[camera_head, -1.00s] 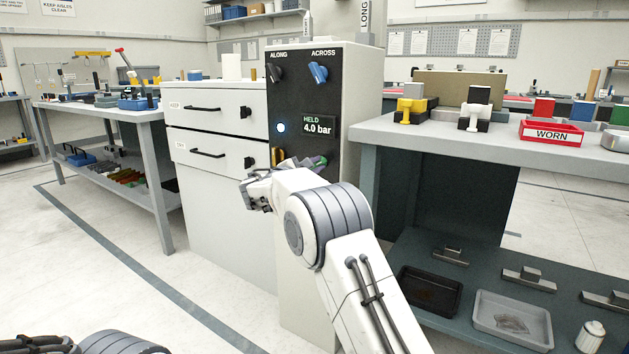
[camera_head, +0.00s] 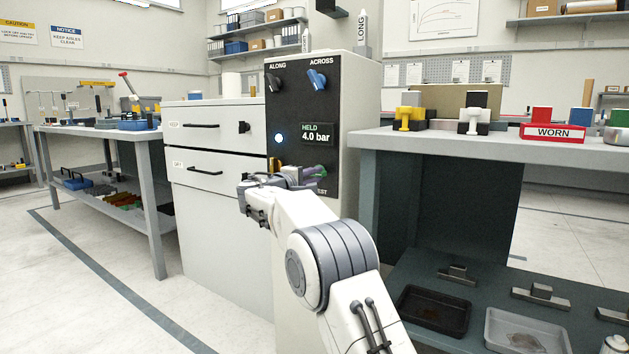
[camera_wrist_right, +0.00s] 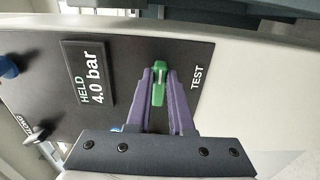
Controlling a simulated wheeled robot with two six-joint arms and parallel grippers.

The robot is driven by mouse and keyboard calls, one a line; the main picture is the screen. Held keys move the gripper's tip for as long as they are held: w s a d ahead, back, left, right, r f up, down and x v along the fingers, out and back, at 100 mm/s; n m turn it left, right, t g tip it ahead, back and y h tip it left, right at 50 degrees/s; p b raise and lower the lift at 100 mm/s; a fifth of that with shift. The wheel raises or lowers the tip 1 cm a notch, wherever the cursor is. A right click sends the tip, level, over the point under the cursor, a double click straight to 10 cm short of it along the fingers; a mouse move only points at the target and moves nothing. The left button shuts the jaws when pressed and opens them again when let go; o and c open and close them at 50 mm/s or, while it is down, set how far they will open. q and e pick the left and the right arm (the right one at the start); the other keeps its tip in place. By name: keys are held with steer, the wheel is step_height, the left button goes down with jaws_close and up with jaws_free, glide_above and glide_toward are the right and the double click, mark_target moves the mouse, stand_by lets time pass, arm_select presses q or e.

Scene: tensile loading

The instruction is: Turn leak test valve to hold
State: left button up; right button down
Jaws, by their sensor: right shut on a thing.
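The leak test valve shows in the right wrist view as a green handle (camera_wrist_right: 158,88) on the black panel, beside the word TEST. My right gripper (camera_wrist_right: 160,78) is shut on it, with purple fingers on either side. In the head view my right gripper (camera_head: 316,173) is at the lower part of the black panel (camera_head: 295,105), and my wrist hides much of the valve. The display (camera_head: 318,133) reads HELD, 4.0 bar, and also shows in the wrist view (camera_wrist_right: 85,77). My left gripper is not in view.
Above the display are a black ALONG knob (camera_head: 272,82) and a blue ACROSS knob (camera_head: 317,79). A yellow part (camera_head: 275,164) sits left of my gripper. White drawers (camera_head: 215,150) adjoin on the left. A workbench (camera_head: 480,143) with a red WORN tray (camera_head: 553,133) stands right.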

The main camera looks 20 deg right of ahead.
stand_by(0.3)
steer(key=c, duration=0.8)
jaws_free()
steer(key=p+v, duration=0.2)
steer(key=v, duration=0.8)
steer(key=shift+s+a, duration=0.2)
steer(key=shift+a, duration=0.05)
